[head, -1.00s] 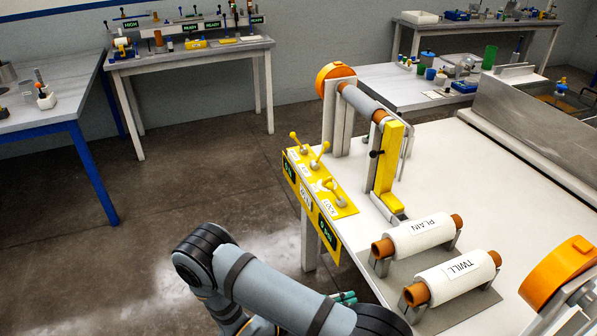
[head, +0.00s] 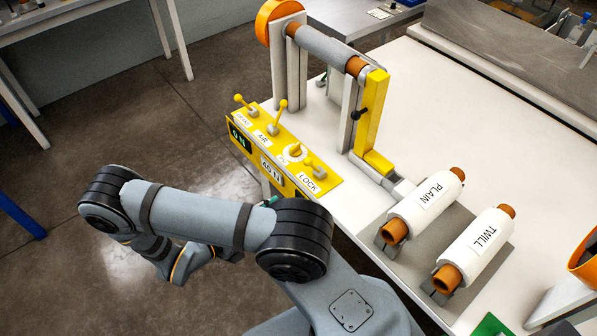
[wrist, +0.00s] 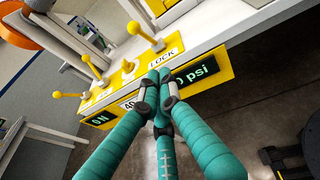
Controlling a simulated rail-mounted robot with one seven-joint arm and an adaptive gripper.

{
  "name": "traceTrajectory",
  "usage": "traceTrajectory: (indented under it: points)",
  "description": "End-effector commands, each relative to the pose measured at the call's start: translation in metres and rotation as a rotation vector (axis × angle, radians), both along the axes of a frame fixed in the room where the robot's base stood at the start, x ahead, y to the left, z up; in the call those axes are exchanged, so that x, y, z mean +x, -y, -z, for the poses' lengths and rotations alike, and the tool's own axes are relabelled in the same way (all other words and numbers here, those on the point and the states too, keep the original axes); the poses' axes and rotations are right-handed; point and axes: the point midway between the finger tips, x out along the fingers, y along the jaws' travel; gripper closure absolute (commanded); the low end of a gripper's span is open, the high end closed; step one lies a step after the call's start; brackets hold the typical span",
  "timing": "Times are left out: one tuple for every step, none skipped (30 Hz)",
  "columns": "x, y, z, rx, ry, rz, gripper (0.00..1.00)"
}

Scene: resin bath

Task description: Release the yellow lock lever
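The yellow lock lever (head: 312,166) stands at the right end of the yellow control panel (head: 328,184), by the LOCK label. In the wrist view the lock lever (wrist: 135,29) leans away from its round base, its ball end at upper left. My gripper (wrist: 158,76) has teal fingers whose tips are together, with nothing visible between them. The tips appear in front of the panel's front face, just below the LOCK label in the picture, apart from the lever. In the head view my arm hides most of the gripper, leaving only a bit of teal.
The BRAKE lever (head: 240,99), AIR lever (head: 281,105) and a dial (head: 295,149) share the panel. Behind it stand a roller (head: 330,48) and a yellow swing arm (head: 370,110). The PLAIN roll (head: 427,204) and TWILL roll (head: 475,247) lie right. Open floor lies left.

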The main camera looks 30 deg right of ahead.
Motion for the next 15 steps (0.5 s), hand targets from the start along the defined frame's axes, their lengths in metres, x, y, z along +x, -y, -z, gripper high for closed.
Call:
traceTrajectory:
  points:
    - [0.000,0.000,0.000,0.000,0.000,0.000,1.00]
    - [0.000,0.000,0.000,0.000,0.000,0.000,1.00]
    - [0.000,0.000,0.000,0.000,0.000,0.000,1.00]
    - [0.000,0.000,0.000,0.000,0.000,0.000,1.00]
    - [0.000,0.000,0.000,0.000,0.000,0.000,1.00]
    - [0.000,0.000,0.000,0.000,0.000,0.000,1.00]
    - [0.000,0.001,0.000,0.000,0.000,0.000,1.00]
    - [0.000,0.001,0.000,0.000,0.000,0.001,1.00]
    - [0.001,0.003,0.000,0.000,0.000,0.001,1.00]
    - [0.002,0.005,0.001,0.000,0.000,0.002,1.00]
    - [0.002,0.007,0.001,0.000,0.000,0.002,1.00]
    - [0.003,0.011,0.002,-0.002,-0.001,0.003,1.00]
    - [0.004,0.015,0.003,-0.002,-0.002,0.003,1.00]
    - [0.006,0.019,0.004,-0.002,-0.003,0.004,1.00]
    - [0.007,0.026,0.005,-0.002,-0.002,0.004,1.00]
